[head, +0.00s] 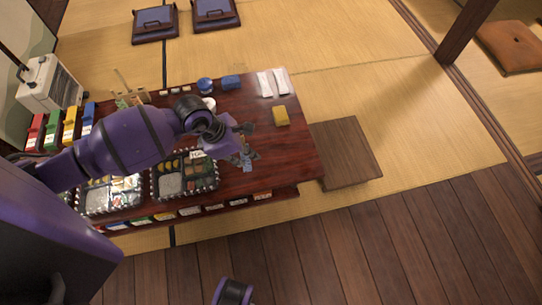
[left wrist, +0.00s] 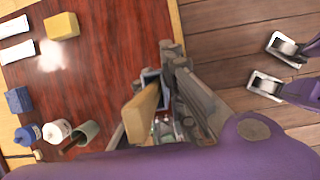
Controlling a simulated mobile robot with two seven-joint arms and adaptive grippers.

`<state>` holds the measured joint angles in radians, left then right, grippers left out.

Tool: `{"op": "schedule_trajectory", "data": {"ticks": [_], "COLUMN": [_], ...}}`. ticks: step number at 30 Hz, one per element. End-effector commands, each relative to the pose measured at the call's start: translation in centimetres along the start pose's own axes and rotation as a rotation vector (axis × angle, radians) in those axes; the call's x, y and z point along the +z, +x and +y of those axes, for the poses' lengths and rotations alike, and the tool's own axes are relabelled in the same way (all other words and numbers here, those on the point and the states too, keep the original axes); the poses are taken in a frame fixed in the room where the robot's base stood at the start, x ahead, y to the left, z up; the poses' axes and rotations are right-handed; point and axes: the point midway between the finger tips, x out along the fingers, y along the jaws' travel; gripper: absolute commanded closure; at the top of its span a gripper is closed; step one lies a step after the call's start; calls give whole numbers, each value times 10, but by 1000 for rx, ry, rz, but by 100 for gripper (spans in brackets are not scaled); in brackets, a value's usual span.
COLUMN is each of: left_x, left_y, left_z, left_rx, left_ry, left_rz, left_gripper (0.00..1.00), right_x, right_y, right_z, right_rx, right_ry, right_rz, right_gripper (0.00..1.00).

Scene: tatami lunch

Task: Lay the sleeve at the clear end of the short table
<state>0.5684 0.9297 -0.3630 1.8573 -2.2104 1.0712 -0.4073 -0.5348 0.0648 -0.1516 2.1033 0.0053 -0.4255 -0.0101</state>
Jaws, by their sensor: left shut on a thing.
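My left gripper (head: 243,152) is over the dark red table (head: 305,150), near its front edge and right of the food trays. In the left wrist view the left gripper (left wrist: 165,105) is shut on a narrow tan piece (left wrist: 142,113), which I take to be the sleeve. The fingers hide part of it, and in the head view it is too small to make out. The right part of the red table top is bare around a yellow block (head: 280,116). My right gripper does not show clearly in either view.
Two white packets (head: 265,84) lie at the back right of the table. A blue block (head: 231,82) and a blue pot (head: 205,85) stand left of them. Filled trays (head: 215,184) occupy the left front. A low brown board (head: 345,150) adjoins the right end.

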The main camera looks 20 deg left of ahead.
Motion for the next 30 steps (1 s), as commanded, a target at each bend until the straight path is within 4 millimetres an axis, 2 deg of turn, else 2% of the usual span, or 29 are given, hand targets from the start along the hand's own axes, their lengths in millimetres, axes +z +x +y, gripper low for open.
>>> {"op": "schedule_trajectory", "data": {"ticks": [1, 6, 12, 21, 27, 30], "left_x": [10, 37, 44, 50, 39, 38], "left_y": [12, 44, 88, 111, 137, 139], "left_z": [5, 23, 35, 43, 42, 43], "left_rx": [-2, -4, -4, -3, -5, -3], "left_ry": [0, 1, 0, 2, -1, 3], "left_rz": [-2, -2, 1, 2, 2, 1], "left_gripper": [100, 100, 100, 100, 100, 100], "right_x": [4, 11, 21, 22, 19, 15], "right_y": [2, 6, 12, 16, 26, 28], "right_z": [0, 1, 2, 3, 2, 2], "right_rx": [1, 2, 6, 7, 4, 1], "right_ry": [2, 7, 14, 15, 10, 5], "right_rz": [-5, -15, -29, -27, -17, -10], "right_gripper": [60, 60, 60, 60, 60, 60]}}
